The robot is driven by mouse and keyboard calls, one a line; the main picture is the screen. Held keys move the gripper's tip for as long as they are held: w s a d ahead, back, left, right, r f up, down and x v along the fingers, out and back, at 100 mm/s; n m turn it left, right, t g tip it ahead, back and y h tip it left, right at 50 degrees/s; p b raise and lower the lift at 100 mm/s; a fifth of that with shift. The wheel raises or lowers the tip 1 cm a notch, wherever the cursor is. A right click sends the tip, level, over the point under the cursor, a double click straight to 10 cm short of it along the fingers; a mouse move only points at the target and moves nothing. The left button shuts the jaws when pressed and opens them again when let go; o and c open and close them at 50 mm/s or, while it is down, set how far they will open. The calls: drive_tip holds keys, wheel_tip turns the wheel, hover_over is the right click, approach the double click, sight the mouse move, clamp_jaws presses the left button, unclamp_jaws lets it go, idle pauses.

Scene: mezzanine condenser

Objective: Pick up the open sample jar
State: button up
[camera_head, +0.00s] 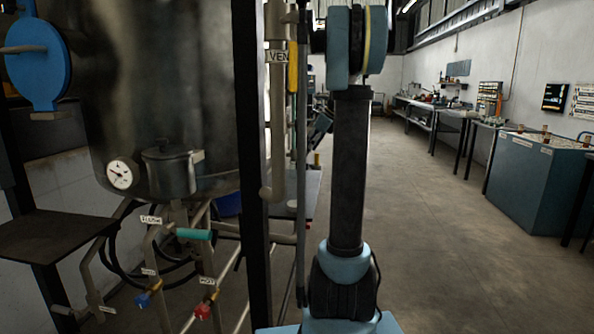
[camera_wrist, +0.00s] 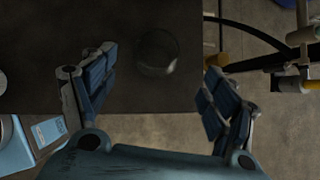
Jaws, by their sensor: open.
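The open sample jar (camera_wrist: 157,50) shows in the wrist view as a dark, see-through round vessel seen from above, with a faint rim. It stands on a dark tabletop (camera_wrist: 60,25), close to the table's right edge. My gripper (camera_wrist: 157,76) is open, with one blue-padded finger to the left and one to the right. The jar lies between and slightly beyond the fingertips in the picture, and no finger visibly touches it. How far the gripper is above the jar is unclear. I cannot make out the jar in the head view.
In the wrist view, pipes and a black hose (camera_wrist: 250,30) lie right of the table, and a light-blue box (camera_wrist: 25,150) is at lower left. In the head view, a dark post (camera_head: 250,170) and a tank (camera_head: 165,90) stand left; the floor (camera_head: 440,240) at right is clear.

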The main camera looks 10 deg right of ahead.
sight(298, 160)
drive_tip(key=shift+a+x, duration=0.25)
drive_tip(key=shift+x, duration=3.6)
drive_tip(key=shift+r, duration=0.1)
drive_tip(key=c, duration=1.3)
